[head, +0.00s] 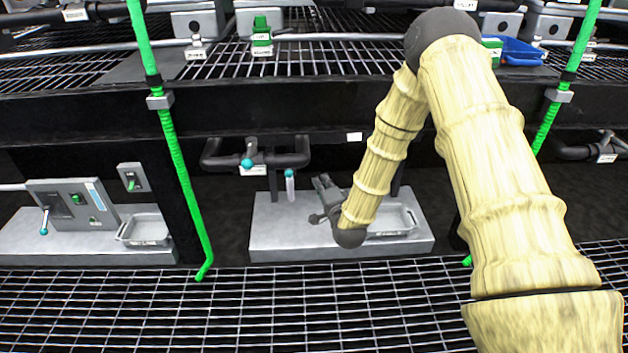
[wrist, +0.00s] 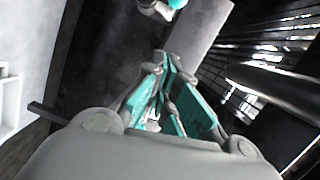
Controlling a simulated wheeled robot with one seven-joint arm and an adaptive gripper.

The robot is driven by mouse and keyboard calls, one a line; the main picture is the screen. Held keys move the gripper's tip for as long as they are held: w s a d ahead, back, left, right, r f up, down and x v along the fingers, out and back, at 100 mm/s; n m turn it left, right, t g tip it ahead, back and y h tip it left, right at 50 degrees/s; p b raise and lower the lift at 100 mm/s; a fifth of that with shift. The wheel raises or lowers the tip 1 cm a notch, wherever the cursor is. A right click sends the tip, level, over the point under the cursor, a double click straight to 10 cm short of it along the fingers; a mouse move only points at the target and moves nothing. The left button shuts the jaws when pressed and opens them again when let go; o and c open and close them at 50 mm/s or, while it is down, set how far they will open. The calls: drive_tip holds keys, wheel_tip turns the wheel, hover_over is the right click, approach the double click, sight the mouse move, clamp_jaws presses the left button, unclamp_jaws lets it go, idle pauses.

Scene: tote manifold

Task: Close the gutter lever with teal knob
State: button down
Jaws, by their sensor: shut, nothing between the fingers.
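In the head view, a lever with a teal knob (head: 247,163) sits on the dark pipe below the black beam. A second teal knob (head: 290,173) tops a short pale upright piece just right of it, above the pale ledge. I cannot tell from the labels which is the gutter lever. My gripper (head: 322,200) is shut and empty, right of both knobs and over the ledge. In the wrist view, my gripper (wrist: 168,62) shows teal finger pads close together. A teal knob (wrist: 177,4) shows at the top edge, beyond the fingertips and apart from them.
The pale ledge (head: 275,240) carries a grey tray (head: 402,220), partly behind my arm. A green pole (head: 178,165) stands left of the ledge. Further left are a control panel (head: 72,205) with another teal-knobbed lever (head: 44,231) and a second tray (head: 146,232). Grating covers the floor in front.

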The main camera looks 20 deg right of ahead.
drive_tip(key=w+a+f+b, duration=0.1)
drive_tip(key=w+a+b, duration=0.2)
drive_tip(key=w+b, duration=0.3)
drive_tip(key=shift+w+a, duration=0.2)
drive_tip(key=shift+w, duration=1.75)
drive_tip(key=shift+f, duration=0.1)
drive_tip(key=shift+a, duration=0.15)
drive_tip(key=shift+a+m+h, duration=0.15)
drive_tip(key=shift+m+h, duration=0.15)
drive_tip(key=shift+h, duration=0.2)
